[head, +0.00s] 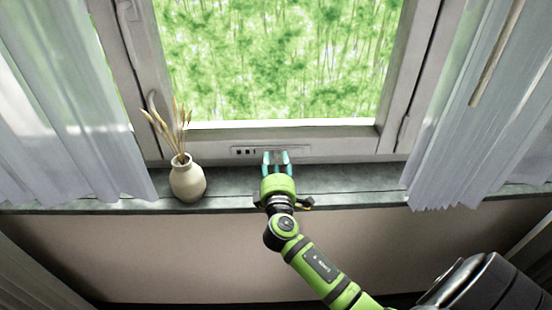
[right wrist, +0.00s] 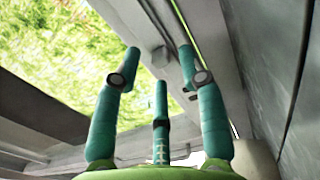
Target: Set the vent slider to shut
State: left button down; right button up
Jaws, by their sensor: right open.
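The vent (head: 298,150) is a narrow pale strip on the bottom rail of the window frame. Small dark marks show at its left end. My right gripper (head: 276,156) is in front of the middle of this strip and covers part of it in the head view. My left gripper is not in view.
A cream vase (head: 187,180) with dried stalks stands on the dark windowsill (head: 350,184), left of my right gripper. White curtains (head: 70,110) hang at both sides. The sill right of the gripper is clear up to the right curtain (head: 470,130).

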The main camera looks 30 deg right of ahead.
jog(key=shift+w+d, duration=0.3)
jog(key=shift+w, duration=0.2)
jog(key=shift+c, duration=0.4)
grip_shut()
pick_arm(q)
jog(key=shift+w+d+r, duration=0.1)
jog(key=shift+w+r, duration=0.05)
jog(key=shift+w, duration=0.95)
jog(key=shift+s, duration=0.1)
